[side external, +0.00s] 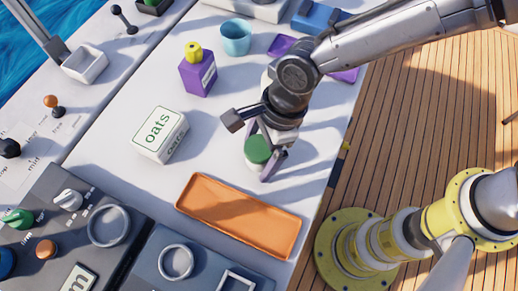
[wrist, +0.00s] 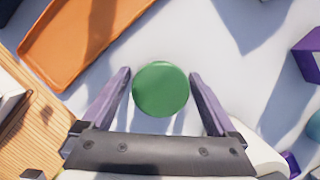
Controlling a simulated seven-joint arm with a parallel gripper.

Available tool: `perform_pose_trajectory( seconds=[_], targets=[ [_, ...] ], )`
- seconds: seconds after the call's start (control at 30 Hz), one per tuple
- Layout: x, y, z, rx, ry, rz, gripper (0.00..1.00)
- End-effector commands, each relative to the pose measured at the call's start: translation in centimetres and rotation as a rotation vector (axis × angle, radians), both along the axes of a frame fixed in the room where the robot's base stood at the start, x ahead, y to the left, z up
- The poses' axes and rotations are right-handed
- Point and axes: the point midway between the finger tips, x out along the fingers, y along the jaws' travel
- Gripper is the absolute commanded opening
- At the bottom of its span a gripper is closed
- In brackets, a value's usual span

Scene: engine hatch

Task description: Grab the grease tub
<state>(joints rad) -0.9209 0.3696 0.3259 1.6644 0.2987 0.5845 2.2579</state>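The likely grease tub (side external: 257,150) is a small round tub with a green lid, standing on the pale worktop. In the wrist view its round green lid (wrist: 160,89) lies between the two fingers. My gripper (side external: 266,165) is lowered over the tub, with its fingers on either side. In the wrist view my gripper (wrist: 160,80) is open, and gaps show between the lid and both fingers. The tub's lower side is partly hidden by the fingers in the side view.
An orange tray (side external: 240,245) lies just in front of the tub. An oats box (side external: 158,134), a purple box with a yellow cap (side external: 198,75) and a teal cup (side external: 236,42) stand farther left and back. Dark control panels (side external: 60,235) fill the lower left. The worktop edge drops to wooden decking.

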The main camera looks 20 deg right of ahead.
Motion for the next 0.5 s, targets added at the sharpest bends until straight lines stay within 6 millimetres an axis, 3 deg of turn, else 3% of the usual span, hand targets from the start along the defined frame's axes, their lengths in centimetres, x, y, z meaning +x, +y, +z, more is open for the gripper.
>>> perform_pose_trajectory(
  seconds=[0.07, 0.43, 0.5],
  targets=[
    [0.01, -0.01, 0.03, 0.0, 0.0, 0.0, 0.77],
    [0.01, -0.02, 0.05, 0.0, 0.0, 0.0, 0.1],
    [0.04, 0.0, 0.09, 0.001, -0.001, 0.0, 0.06]
  ],
)
